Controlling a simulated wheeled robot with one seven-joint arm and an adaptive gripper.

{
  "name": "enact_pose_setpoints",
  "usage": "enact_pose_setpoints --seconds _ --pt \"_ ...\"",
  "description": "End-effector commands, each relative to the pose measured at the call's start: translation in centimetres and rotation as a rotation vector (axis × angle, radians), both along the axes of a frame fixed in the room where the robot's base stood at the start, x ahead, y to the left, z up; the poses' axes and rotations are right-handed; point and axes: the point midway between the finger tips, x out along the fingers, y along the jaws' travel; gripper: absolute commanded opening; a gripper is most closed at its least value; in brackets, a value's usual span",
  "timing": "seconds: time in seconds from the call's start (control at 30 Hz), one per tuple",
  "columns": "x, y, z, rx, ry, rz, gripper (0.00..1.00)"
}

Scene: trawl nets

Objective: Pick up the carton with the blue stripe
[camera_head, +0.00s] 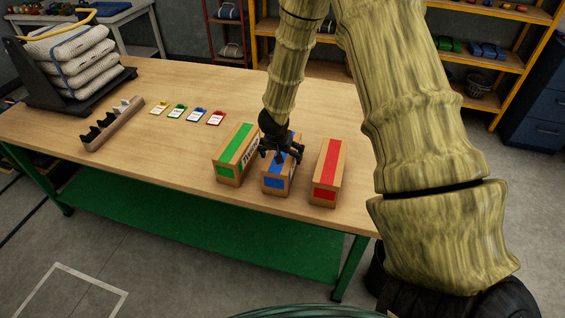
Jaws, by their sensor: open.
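The carton with the blue stripe (273,184) stands on the wooden table between two other cartons. It is brown with a blue band on its top and front. My gripper (281,157) is over the top of this carton and hides part of its stripe. The gripper is open, with its dark fingers around or just above the carton's upper part; I cannot tell whether they touch it. The carton with the green stripe (236,152) stands to the left. The carton with the red stripe (327,176) stands to the right.
The wooden table (160,165) has bare room left of the cartons. Small coloured cards (197,115) lie behind them. A notched wooden rack (113,125) and stacked net bundles (75,55) are at the left. Shelves (490,57) stand behind. The cartons sit near the table's front edge.

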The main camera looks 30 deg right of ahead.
Motion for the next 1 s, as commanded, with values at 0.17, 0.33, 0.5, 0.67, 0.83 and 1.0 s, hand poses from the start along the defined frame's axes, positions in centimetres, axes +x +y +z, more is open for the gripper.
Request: enact_pose_setpoints --seconds 0.17,0.33,0.5,0.67,0.83,1.0 --pt "0.4 -0.5 -1.5 0.0 0.0 -0.001 1.0" --pt "0.6 -0.7 -2.1 -0.001 -0.001 0.0 1.0" --pt "0.6 -0.7 -2.1 -0.001 -0.001 0.0 1.0" --pt "0.6 -0.7 -2.1 -0.001 -0.001 0.0 0.78" --pt "0.6 -0.7 -2.1 0.0 0.0 0.0 0.47" --pt "0.6 -0.7 -2.0 -0.001 -0.001 0.0 0.23"
